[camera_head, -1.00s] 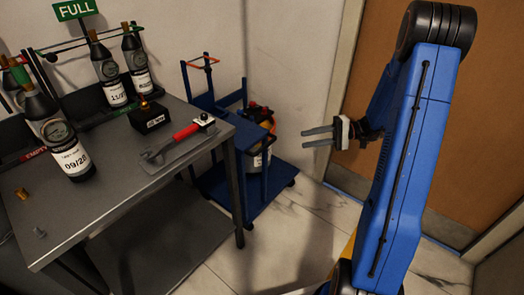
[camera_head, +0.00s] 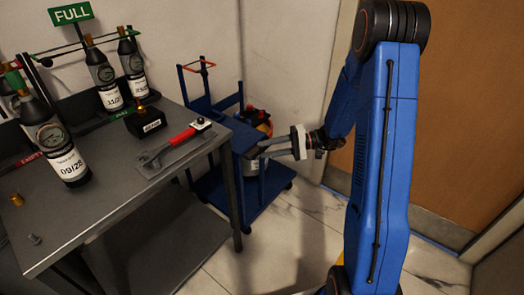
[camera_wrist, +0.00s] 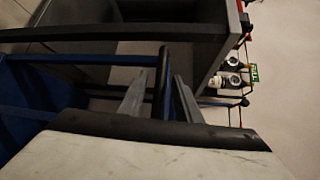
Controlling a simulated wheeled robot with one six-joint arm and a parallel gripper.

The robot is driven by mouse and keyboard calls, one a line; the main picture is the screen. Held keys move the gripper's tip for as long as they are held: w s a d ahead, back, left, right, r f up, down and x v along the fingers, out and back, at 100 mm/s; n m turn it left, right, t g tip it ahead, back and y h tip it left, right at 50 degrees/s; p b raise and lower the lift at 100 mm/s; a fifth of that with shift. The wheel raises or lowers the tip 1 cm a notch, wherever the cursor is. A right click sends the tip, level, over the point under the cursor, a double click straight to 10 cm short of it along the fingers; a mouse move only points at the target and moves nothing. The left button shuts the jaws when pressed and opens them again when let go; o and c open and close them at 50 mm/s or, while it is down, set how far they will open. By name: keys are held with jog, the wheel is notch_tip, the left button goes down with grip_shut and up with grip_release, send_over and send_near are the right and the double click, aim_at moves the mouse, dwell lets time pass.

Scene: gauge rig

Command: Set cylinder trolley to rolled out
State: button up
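The blue cylinder trolley (camera_head: 235,205) stands on the floor just right of the bench, close to the wall. A gas cylinder with an orange-red top (camera_head: 258,120) stands on it, partly hidden by the trolley's frame and my gripper. My gripper (camera_head: 262,147) reaches in from the right at the height of the trolley's near rail. In the wrist view my gripper (camera_wrist: 158,92) is open, with one finger on each side of a dark upright bar (camera_wrist: 163,75) of the trolley. I cannot tell whether either finger touches it.
The grey bench (camera_head: 125,190) is left of the trolley. A brown door (camera_head: 440,130) is behind my arm. The marble floor (camera_head: 290,225) in front of the trolley is clear.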

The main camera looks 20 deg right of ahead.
jog(key=shift+w+a+f, duration=0.15)
jog(key=shift+a+f, duration=0.05)
jog(key=shift+a, duration=0.85)
grip_shut()
